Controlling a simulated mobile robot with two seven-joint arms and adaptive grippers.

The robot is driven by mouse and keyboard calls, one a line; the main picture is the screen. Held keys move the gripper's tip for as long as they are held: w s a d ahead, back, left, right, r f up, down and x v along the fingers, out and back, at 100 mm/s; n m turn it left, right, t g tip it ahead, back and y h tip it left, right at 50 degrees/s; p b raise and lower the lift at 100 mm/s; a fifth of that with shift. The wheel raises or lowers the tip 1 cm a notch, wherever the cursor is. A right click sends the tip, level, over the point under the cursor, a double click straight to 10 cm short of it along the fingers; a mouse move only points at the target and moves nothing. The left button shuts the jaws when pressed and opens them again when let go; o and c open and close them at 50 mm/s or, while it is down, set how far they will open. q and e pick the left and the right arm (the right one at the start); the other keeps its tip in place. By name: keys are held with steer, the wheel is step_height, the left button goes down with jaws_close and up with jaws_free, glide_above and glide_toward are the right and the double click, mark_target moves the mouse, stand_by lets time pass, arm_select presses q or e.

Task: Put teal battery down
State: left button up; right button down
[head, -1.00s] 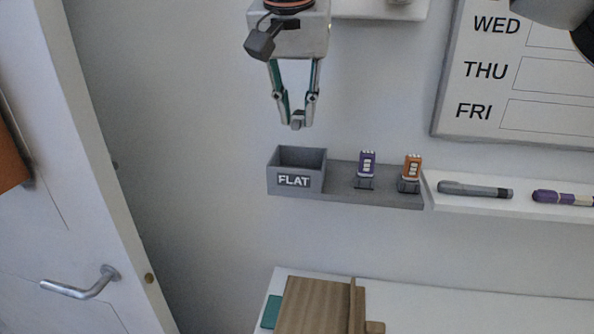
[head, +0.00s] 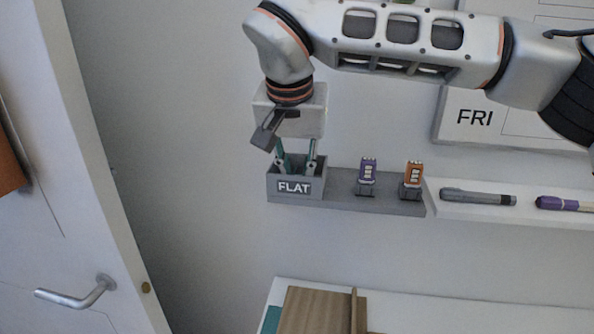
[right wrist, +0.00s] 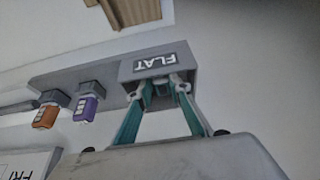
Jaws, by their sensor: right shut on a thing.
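My right gripper (head: 297,165) points down into the grey bin labelled FLAT (head: 294,187). Its fingertips are inside the bin, hidden behind the front wall in the head view. In the right wrist view the gripper (right wrist: 162,86) has its fingers at the mouth of the bin (right wrist: 125,72). It is shut on the teal battery, of which only a small greyish part shows between the fingertips; its colour is hard to tell. Whether it touches the bin floor is hidden. My left gripper is not in view.
To the right of the bin, a purple battery (head: 367,171) and an orange battery (head: 412,174) stand in holders on the grey shelf (head: 390,206). A grey marker (head: 478,197) and a purple marker (head: 561,203) lie on a white ledge. A wooden object (head: 315,312) sits below.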

steer(key=c, duration=1.8)
jaws_free()
steer(key=shift+f, duration=0.1)
steer(key=shift+c, duration=0.2)
steer(key=shift+r, duration=0.45)
steer(key=v, duration=1.1)
steer(key=shift+r+p, duration=0.15)
steer(key=shift+p, duration=0.2)
steer(key=shift+s, duration=0.15)
